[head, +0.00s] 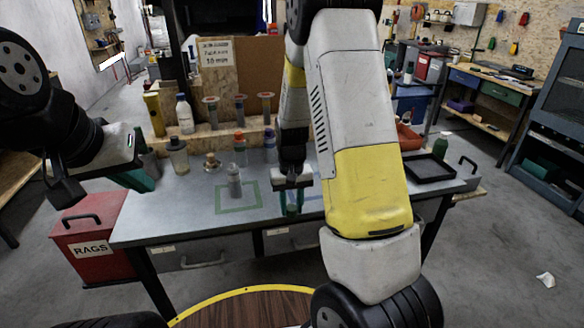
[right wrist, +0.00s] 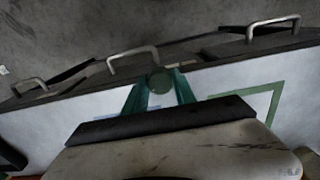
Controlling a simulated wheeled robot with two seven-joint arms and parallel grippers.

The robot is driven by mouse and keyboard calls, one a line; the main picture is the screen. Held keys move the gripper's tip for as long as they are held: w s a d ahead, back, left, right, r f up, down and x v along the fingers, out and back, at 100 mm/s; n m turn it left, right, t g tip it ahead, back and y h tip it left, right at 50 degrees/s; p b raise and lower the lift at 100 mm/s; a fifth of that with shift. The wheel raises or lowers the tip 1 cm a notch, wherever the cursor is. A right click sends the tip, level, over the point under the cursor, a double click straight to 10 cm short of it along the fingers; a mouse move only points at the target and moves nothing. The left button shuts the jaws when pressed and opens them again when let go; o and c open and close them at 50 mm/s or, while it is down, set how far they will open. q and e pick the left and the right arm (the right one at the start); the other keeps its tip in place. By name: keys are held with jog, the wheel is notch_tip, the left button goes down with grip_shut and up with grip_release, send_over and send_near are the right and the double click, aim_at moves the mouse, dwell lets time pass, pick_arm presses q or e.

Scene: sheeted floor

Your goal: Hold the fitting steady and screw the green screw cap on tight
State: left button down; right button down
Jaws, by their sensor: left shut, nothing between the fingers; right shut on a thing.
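A grey fitting (head: 234,182) stands upright on the workbench at the far left part of a green square outline (head: 240,209). My right gripper (head: 293,208) is over the bench to the right of the fitting, apart from it. In the right wrist view, its teal fingers are shut on a round dark green thing, which looks like the green screw cap (right wrist: 160,82). In the head view the cap is hard to make out between the fingers. My left gripper (head: 144,178) is at the bench's left end, away from the fitting, shut and empty.
A brass piece (head: 211,162), a grey bottle (head: 178,156) and several coloured bottles stand behind the fitting. A red rags bin (head: 88,240) stands left. The bench front has handles.

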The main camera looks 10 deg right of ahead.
pick_arm(q)
jog(key=shift+w, duration=0.3)
pick_arm(e)
jog(key=shift+w, duration=0.3)
jog(key=shift+w, duration=0.1)
jog(key=w+a+r+n, duration=0.5)
jog(key=w+a+r, duration=0.2)
jog(key=r, duration=0.2)
jog(key=w+a+r+n, duration=0.6)
jog(key=a+r, duration=0.2)
jog(key=r, duration=0.1)
jog(key=shift+w+a+r, duration=0.25)
jog(key=shift+w, duration=0.15)
